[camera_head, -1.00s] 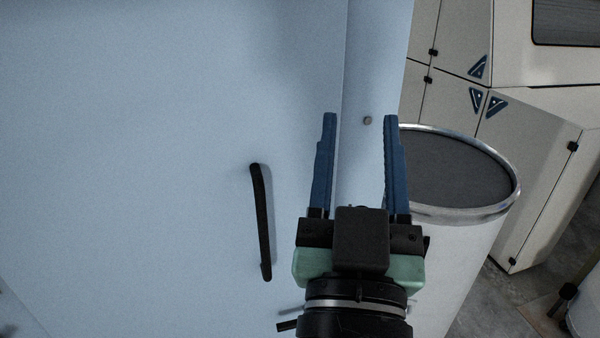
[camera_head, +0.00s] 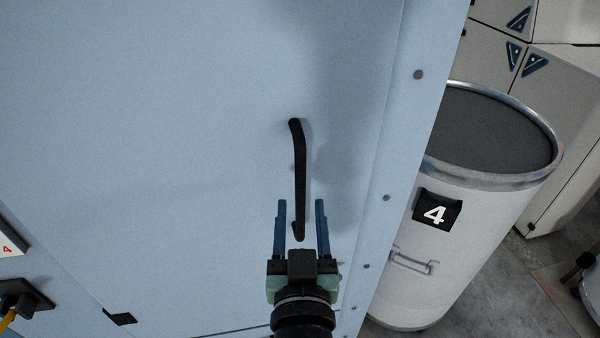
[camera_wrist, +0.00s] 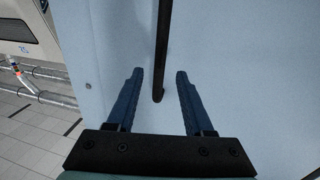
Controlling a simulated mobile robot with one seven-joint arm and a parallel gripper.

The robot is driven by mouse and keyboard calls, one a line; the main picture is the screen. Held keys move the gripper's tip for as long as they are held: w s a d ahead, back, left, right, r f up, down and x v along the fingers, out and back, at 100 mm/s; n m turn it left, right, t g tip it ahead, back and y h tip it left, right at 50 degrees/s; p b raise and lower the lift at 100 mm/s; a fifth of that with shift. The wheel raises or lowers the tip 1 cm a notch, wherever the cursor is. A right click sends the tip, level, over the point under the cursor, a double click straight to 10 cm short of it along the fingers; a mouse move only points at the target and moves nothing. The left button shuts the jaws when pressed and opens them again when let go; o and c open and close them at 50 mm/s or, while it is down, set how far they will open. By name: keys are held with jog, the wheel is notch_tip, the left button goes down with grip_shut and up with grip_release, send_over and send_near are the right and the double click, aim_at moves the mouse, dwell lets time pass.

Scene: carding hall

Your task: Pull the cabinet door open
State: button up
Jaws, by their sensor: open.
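The cabinet door (camera_head: 180,130) is a large pale blue panel filling most of the head view. Its handle (camera_head: 299,175) is a black upright bar near the door's right side. My gripper (camera_head: 301,202) is open, its blue fingers on either side of the handle's lower end in the picture. In the wrist view the handle (camera_wrist: 163,45) comes down from the top, its lower end in line with the gap between the fingertips (camera_wrist: 158,72). The fingers are not closed on it. I cannot tell how far the tips are from the door.
A white drum (camera_head: 470,220) with a metal rim and a black "4" label stands to the right of the cabinet. White machine cabinets (camera_head: 575,90) stand behind it. A black fitting with a yellow part (camera_head: 22,298) is at the lower left.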

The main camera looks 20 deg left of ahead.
aim_at(300, 187)
jog(key=p+x, duration=0.2)
jog(key=x, duration=0.5)
grip_shut()
dwell(1.4)
